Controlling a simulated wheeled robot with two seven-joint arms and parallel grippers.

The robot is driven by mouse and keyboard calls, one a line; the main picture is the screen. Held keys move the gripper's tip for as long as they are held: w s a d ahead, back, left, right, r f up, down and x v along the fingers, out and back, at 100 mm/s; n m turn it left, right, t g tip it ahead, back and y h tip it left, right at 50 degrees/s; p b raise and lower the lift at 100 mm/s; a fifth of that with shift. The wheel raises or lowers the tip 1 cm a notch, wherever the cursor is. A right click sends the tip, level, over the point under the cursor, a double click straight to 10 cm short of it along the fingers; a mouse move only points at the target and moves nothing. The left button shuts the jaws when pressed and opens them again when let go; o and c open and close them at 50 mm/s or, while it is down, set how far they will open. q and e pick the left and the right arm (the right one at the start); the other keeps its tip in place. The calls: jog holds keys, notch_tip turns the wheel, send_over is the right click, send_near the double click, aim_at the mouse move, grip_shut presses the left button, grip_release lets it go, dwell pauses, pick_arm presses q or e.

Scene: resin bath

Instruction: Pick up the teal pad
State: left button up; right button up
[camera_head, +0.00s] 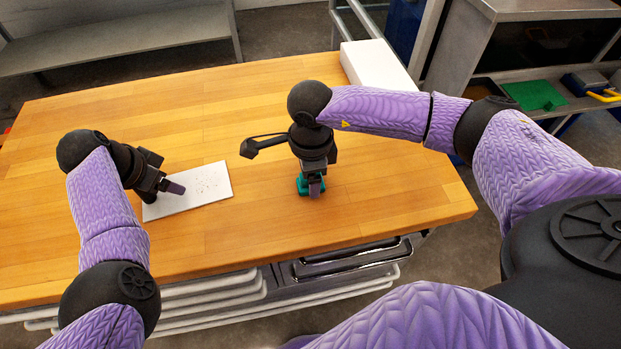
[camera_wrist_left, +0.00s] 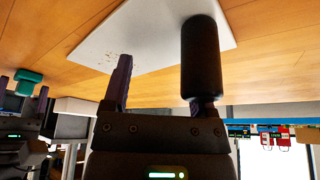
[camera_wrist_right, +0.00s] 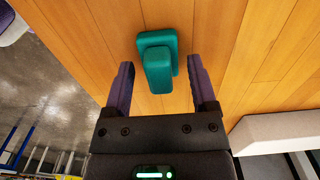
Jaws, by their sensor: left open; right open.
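The teal pad (camera_wrist_right: 157,60) lies on the wooden table in the right wrist view, a flat base with a raised block on it. My right gripper (camera_wrist_right: 161,66) is open above it, its fingers on either side of the block with gaps showing. In the head view the teal pad (camera_head: 302,187) is partly hidden by my right gripper (camera_head: 315,187). My left gripper (camera_head: 166,191) is open over a white speckled board (camera_head: 205,190). The teal pad (camera_wrist_left: 26,80) also shows at the left wrist view's left edge.
A black cylinder (camera_wrist_left: 203,55) covers one left finger in the left wrist view; I cannot tell whether it touches. A white block (camera_head: 375,65) sits at the table's back right. The wooden table (camera_head: 260,110) is clear between the arms. Its front edge is near the teal pad.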

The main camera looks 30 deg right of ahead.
grip_shut()
notch_tip(320, 180, up, 10)
jog(key=shift+r, duration=0.1)
dwell(0.5)
